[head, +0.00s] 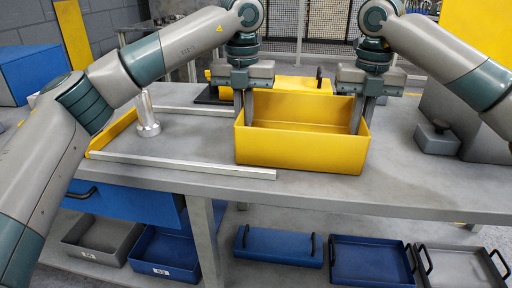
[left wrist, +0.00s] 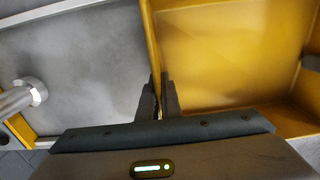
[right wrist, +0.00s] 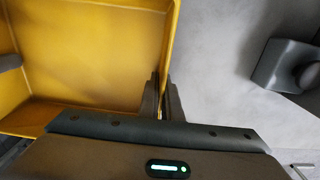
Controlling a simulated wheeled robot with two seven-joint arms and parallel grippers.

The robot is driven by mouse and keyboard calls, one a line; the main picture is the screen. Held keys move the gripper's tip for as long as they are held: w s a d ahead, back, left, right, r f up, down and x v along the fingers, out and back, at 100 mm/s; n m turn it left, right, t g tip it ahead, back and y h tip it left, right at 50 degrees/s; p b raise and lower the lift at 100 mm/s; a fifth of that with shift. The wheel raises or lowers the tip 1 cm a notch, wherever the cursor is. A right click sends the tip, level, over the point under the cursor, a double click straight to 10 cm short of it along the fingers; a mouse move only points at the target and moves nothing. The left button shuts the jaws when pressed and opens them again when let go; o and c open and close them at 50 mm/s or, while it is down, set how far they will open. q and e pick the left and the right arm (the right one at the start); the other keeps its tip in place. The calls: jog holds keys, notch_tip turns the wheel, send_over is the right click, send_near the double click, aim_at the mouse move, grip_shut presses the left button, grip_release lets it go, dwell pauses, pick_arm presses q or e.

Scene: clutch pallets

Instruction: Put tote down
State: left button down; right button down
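The yellow tote (head: 300,152) is an empty open box at the middle of the grey workbench in the head view. Its base appears to be at the bench top; I cannot tell whether it touches. My left gripper (head: 243,112) is closed over the tote's left wall, one finger on each side, and that wall also shows in the left wrist view (left wrist: 151,40). My right gripper (head: 362,118) is closed over the right wall in the same way, which shows in the right wrist view (right wrist: 170,45). The fingertips inside are partly hidden by the front wall.
A metal-railed frame (head: 180,165) lies on the bench left of the tote, with a silver cylindrical part (head: 147,118) inside it. A grey block (head: 437,138) stands to the right. A yellow object (head: 300,84) is behind. Blue and grey trays (head: 278,246) sit on the lower shelf.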

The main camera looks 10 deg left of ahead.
pick_arm(q)
jog(key=c, duration=2)
grip_release()
jog(key=shift+a+f, duration=0.1)
pick_arm(e)
jog(key=c, duration=2)
grip_release()
jog(key=shift+d+f, duration=0.1)
jog(key=shift+d, duration=0.05)
pick_arm(q)
notch_tip(320, 180, up, 12)
jog(key=shift+r, duration=0.1)
pick_arm(e)
notch_tip(320, 180, up, 12)
jog(key=shift+r, duration=0.1)
